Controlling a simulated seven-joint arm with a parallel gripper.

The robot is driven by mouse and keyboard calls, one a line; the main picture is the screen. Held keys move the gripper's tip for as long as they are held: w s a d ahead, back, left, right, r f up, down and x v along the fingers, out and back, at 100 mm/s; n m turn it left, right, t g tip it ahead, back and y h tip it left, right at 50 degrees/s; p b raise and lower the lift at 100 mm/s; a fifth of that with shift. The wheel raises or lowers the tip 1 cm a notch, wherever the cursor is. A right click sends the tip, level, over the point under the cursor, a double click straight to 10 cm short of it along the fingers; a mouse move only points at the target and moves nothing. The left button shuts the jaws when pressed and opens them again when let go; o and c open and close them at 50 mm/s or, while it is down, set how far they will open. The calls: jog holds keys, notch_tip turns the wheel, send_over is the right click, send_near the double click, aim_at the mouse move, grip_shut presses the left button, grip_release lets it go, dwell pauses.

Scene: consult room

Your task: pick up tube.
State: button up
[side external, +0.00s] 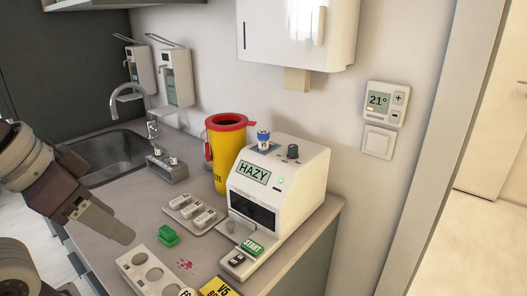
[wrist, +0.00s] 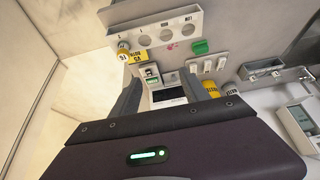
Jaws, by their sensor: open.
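Several small white, capped pieces that may be tubes lie on a pale tray (side external: 170,207) left of the white HAZY machine (side external: 312,176). A small blue-and-white cylinder (side external: 263,141) stands on top of that machine. I cannot tell which piece is the tube. My gripper (side external: 122,236) is above the counter at the left, apart from these pieces. In the wrist view its two dark fingers (wrist: 160,92) are spread, with the machine (wrist: 167,92) showing between and beyond them. The tray's white pieces (wrist: 208,66) show to the right of the fingers. My gripper is empty.
A white rack with round holes (side external: 143,256), a green block (side external: 168,235) and a yellow labelled box (side external: 219,287) are at the front. A yellow bin (side external: 228,160) with a red rim stands behind the tray. A grey holder (side external: 170,173) sits near the sink (side external: 100,149).

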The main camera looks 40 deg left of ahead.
jog(key=w+r+n, duration=0.1)
jog(key=w+r, duration=0.6)
jog(key=w, duration=0.4)
jog(key=n+g, duration=0.1)
send_over(263, 132)
jog(key=s, duration=0.2)
notch_tip(263, 132, down, 2)
jog(key=shift+y, duration=0.4)
jog(key=x, duration=0.6)
jog(key=shift+s+d+f, duration=0.25)
jog(key=shift+f, duration=0.1)
jog(key=shift+w+f, duration=0.15)
jog(key=shift+f, duration=0.05)
grip_shut()
